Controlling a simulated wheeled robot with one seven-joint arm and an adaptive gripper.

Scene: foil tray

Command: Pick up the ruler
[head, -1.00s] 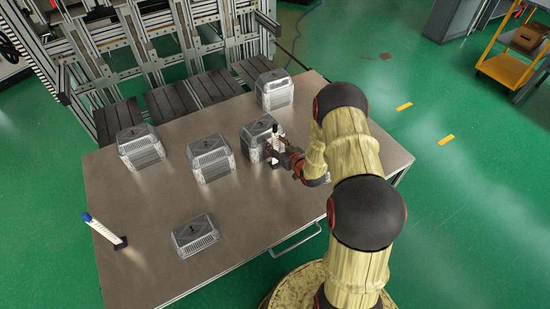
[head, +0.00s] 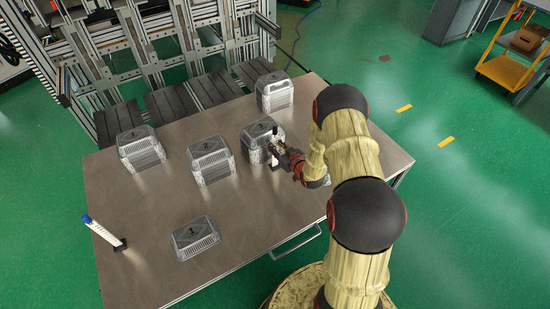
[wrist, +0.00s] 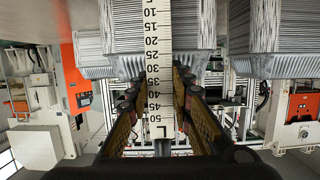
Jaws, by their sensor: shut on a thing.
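The ruler (wrist: 159,70) is a white strip with black numbers, running up the middle of the wrist view. My gripper (wrist: 160,92) is shut on it, with a finger on each side of the strip. In the head view my gripper (head: 277,152) is over the table, in front of a foil tray stack. The ruler is mostly hidden there by my gripper and is too small to make out clearly. A small dark block (head: 275,166) shows just below my gripper; I cannot tell whether it touches the ruler.
Foil tray stacks stand at the left (head: 142,149), middle (head: 211,160), behind my gripper (head: 254,146) and at the back (head: 274,93). A low foil tray (head: 195,238) lies in front. The table's (head: 270,215) front middle is clear.

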